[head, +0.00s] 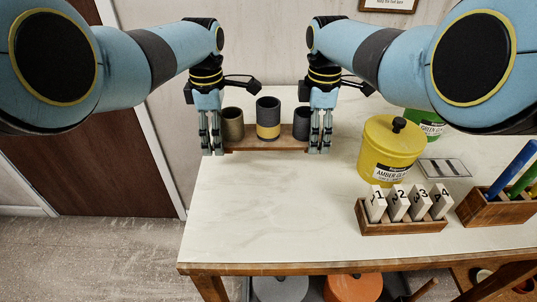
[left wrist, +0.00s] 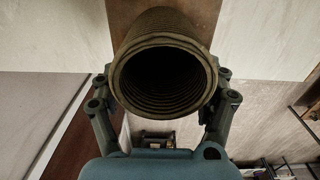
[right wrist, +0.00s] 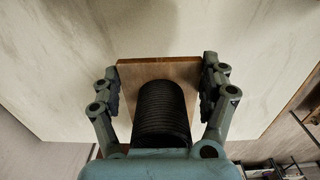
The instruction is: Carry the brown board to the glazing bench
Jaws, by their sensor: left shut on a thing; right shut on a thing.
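The brown board (head: 284,141) is level between my two grippers, over the far left part of the pale bench top (head: 270,205). Three cups stand upright on it: a brown ribbed one (head: 233,124) at left, a dark one with a yellow band (head: 268,118) in the middle, a dark one (head: 302,121) at right. My left gripper (head: 212,150) is shut on the board's left end. My right gripper (head: 320,150) is shut on its right end, which shows between the fingers in the right wrist view (right wrist: 128,85). I cannot tell whether the board touches the bench.
A yellow glaze bucket (head: 385,150) stands right of the board, with a green one (head: 428,124) behind it. A wooden rack with numbered tiles (head: 402,228) and a rack with coloured rods (head: 500,206) are further right. The bench's front left is clear.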

